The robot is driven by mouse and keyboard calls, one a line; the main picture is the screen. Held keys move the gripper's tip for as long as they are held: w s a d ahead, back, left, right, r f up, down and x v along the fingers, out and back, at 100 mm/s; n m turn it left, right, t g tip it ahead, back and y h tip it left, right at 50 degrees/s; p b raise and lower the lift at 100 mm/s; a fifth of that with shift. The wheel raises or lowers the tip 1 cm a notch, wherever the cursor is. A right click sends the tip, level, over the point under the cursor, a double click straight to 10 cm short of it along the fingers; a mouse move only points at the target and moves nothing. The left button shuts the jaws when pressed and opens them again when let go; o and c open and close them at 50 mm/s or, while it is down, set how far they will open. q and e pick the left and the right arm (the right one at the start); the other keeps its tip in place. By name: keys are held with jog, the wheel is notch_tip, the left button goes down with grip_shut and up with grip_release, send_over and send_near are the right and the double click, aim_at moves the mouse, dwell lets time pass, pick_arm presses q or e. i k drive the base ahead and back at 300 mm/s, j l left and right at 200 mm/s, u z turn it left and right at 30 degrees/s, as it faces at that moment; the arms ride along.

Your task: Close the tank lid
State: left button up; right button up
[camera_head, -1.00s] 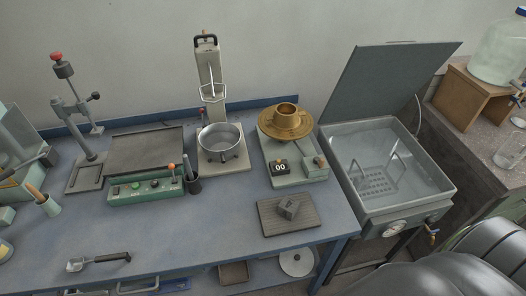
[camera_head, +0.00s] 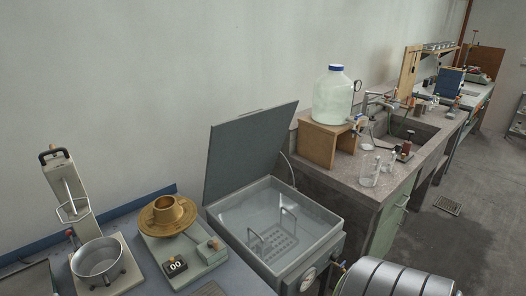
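The tank lid (camera_head: 246,148) is a flat grey-green panel standing open, tilted up at the back of the tank, with a small handle on its top edge. The tank (camera_head: 334,246) is a grey open box with clear water inside and a perforated rack (camera_head: 273,243) with upright handles in it. A round gauge and a tap are on its front. Neither of my grippers shows in the head view.
A bench with a brass bowl device (camera_head: 167,215) and a metal pan (camera_head: 97,259) is left of the tank. A stone counter right of it holds a large glass bottle (camera_head: 334,98) on a wooden stand (camera_head: 317,145) and glassware. Open floor lies at right.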

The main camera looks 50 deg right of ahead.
aim_at(245, 149)
jog(key=z, duration=1.75)
jog(key=i+l, duration=0.15)
jog(key=l, duration=0.2)
jog(key=i+l+z, duration=0.15)
jog(key=l, duration=0.25)
jog(key=i+l, duration=0.15)
jog(key=l, duration=0.2)
jog(key=z, duration=0.05)
